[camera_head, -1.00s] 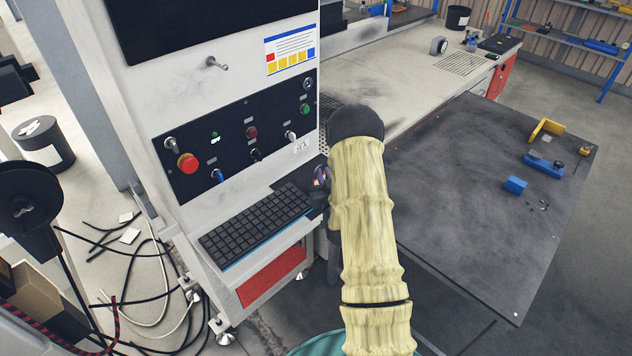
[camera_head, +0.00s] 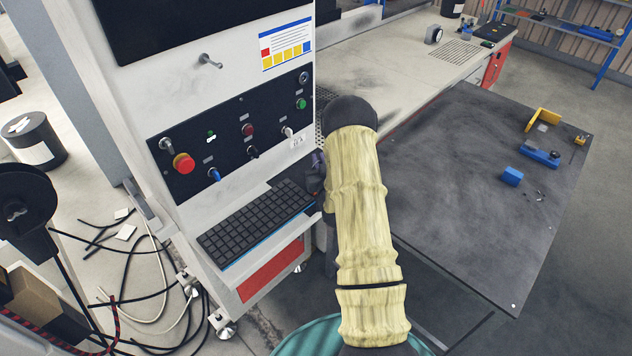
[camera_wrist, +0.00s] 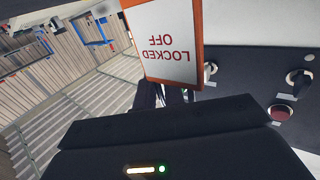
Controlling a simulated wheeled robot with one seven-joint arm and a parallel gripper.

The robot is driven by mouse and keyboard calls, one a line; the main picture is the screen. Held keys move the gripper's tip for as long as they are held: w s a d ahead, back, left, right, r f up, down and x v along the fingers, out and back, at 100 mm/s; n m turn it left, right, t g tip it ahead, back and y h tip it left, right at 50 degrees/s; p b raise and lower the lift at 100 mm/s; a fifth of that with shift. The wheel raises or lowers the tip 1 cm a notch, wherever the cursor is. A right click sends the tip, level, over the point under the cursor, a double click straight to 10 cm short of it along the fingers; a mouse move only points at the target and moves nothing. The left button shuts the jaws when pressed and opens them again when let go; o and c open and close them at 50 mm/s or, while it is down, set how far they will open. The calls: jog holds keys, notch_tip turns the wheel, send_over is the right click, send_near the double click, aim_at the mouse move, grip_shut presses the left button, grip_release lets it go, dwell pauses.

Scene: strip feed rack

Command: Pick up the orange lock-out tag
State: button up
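The orange-edged lock-out tag (camera_wrist: 165,40) shows large at the top of the wrist view. Its white face reads "LOCKED OFF" upside down in that picture. My gripper (camera_wrist: 170,97) is at the tag's lower edge in that view, with the dark fingertips partly hidden by the tag and by the gripper body. I cannot tell whether the fingers touch or clasp the tag. In the head view my gripper (camera_head: 317,172) is beside the right edge of the control panel, largely hidden by my arm. I cannot make out the tag there.
The control panel (camera_head: 235,135) has a red button (camera_head: 183,163) and several knobs. A keyboard (camera_head: 256,222) juts out below it. A dark table (camera_head: 450,190) at right holds blue and yellow parts. Cables lie on the floor at left.

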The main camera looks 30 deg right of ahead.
grip_shut()
jog(key=shift+r, duration=0.1)
dwell(0.3)
notch_tip(320, 180, up, 10)
jog(key=b, duration=0.1)
jog(key=shift+b, duration=0.4)
dwell(1.2)
